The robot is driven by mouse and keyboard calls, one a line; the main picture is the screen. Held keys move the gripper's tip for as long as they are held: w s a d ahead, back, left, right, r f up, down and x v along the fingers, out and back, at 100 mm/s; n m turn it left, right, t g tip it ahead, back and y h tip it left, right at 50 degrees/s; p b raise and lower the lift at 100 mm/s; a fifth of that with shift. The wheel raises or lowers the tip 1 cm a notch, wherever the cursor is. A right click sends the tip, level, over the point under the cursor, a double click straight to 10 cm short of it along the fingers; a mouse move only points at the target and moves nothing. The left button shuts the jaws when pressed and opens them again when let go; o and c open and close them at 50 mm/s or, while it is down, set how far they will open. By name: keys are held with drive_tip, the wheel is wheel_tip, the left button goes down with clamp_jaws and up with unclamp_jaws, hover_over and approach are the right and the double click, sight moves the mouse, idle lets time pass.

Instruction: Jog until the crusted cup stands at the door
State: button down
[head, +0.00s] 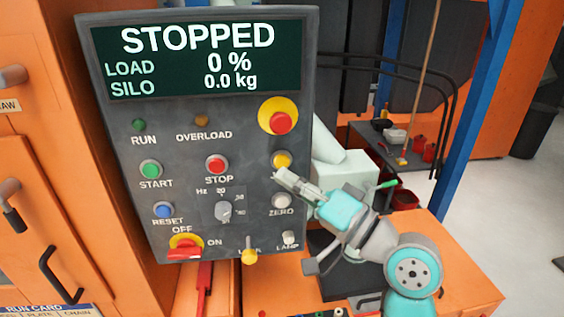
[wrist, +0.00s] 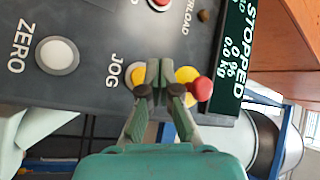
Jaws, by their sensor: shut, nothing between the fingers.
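The yellow JOG button (head: 282,160) is on the grey control panel (head: 130,100), below the red emergency stop (head: 281,122) with its yellow collar. My gripper (head: 279,175) is shut and empty, just below the button in the head view. In the wrist view, my gripper's fingertips (wrist: 160,72) lie between the JOG button (wrist: 138,80), partly hidden by a finger, and the emergency stop (wrist: 201,90). I cannot tell if they touch the panel. The display (head: 197,57) reads STOPPED, load 0 %, silo 0.0 kg. No cup is visible.
The panel also bears START (head: 151,169), STOP (head: 216,165), ZERO (head: 281,201), a speed dial (head: 223,211), a red main switch (head: 185,247) and a yellow toggle (head: 249,256). An orange cabinet (head: 50,150) with handles stands left.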

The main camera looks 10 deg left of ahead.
drive_tip(key=shift+s+d, duration=0.25)
drive_tip(key=shift+s, duration=0.6)
drive_tip(key=shift+s+d, duration=0.25)
drive_tip(key=shift+s, duration=0.55)
drive_tip(key=d+f+m+t+h, duration=0.3)
drive_tip(key=f, duration=0.5)
drive_tip(key=d+f+m+t+h, duration=0.2)
drive_tip(key=d+f+h, duration=0.15)
drive_tip(key=f, duration=0.55)
drive_tip(key=s+d+f+m+t+h, duration=0.1)
drive_tip(key=s+d+f+h, duration=0.3)
drive_tip(key=f, duration=0.3)
drive_tip(key=s+d+f+h, duration=0.2)
drive_tip(key=s+d+f, duration=0.3)
drive_tip(key=s+f, duration=0.1)
drive_tip(key=s+d+f+n+h, duration=0.1)
drive_tip(key=s+d+f+h, duration=0.15)
drive_tip(key=s, duration=0.45)
drive_tip(key=s+d+f+h, duration=0.2)
drive_tip(key=s+d+f, duration=0.15)
drive_tip(key=s, duration=0.35)
drive_tip(key=s+d+r+n+g, duration=0.1)
drive_tip(key=s+n, duration=0.3)
drive_tip(key=s, duration=1)
drive_tip(key=shift+n+g+h, duration=0.3)
drive_tip(key=shift+h, duration=0.1)
